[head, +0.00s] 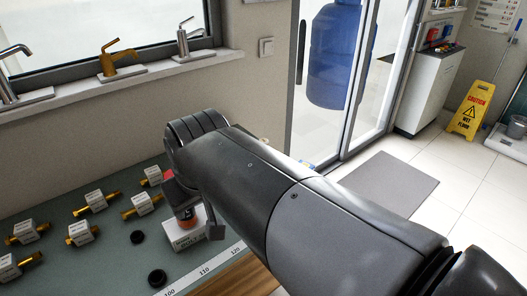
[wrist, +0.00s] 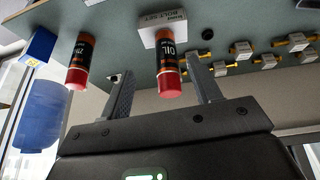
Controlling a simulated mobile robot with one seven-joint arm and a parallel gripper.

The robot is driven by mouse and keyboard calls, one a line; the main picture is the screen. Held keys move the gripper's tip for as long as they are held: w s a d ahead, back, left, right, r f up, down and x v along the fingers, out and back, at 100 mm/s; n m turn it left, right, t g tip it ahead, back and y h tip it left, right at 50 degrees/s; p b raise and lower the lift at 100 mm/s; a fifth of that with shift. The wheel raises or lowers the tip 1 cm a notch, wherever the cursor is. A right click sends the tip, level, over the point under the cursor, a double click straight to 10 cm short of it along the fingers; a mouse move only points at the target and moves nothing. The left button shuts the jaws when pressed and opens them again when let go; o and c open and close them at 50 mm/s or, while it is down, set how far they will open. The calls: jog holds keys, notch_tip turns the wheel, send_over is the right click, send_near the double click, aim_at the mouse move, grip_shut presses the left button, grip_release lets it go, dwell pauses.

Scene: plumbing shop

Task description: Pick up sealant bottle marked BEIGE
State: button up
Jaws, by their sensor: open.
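No label reading BEIGE can be made out in either view. In the wrist view, a dark bottle with an orange band and red end (wrist: 168,70) stands between the fingers of my gripper (wrist: 160,68). Its label seems to read OIL. My gripper is open, with a finger to each side of this bottle and no clear contact. A second, similar bottle (wrist: 78,62) stands to the left, outside the fingers; its label is too small to read surely. In the head view, my gripper (head: 195,206) is over the bench, and an orange and dark bottle (head: 184,214) shows partly beneath it.
A white labelled box (head: 184,238) lies by the bottle on the green bench mat (head: 110,255). Several brass fittings with white tags (head: 83,232) and black caps (head: 157,277) lie to the left. A ruler strip (head: 205,270) marks the front edge. Faucets (head: 120,60) stand on the sill.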

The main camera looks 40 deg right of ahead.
jog(key=w+d+g, duration=0.3)
jog(key=w+d, duration=1.5)
jog(key=w, duration=0.2)
jog(key=w+d+f, duration=0.2)
jog(key=d, duration=0.4)
jog(key=w+d+f+g, duration=0.1)
jog(key=d+f, duration=0.2)
jog(key=d, duration=0.3)
jog(key=w+d+f+g, duration=0.1)
jog(key=w+d+f, duration=0.1)
jog(key=d, duration=0.4)
jog(key=shift+w+d+f+n+y, duration=0.25)
jog(key=shift+w+f+n+y, duration=0.05)
jog(key=shift+f, duration=0.3)
jog(key=f, duration=0.2)
jog(key=d+f, duration=0.1)
jog(key=f, duration=0.2)
jog(key=shift+f, duration=0.15)
jog(key=shift+w+a+f, duration=0.1)
jog(key=shift+f, duration=1.45)
jog(key=shift+w+a+f, duration=0.1)
jog(key=shift+f, duration=1.45)
jog(key=shift+c, duration=0.2)
jog(key=c, duration=1.1)
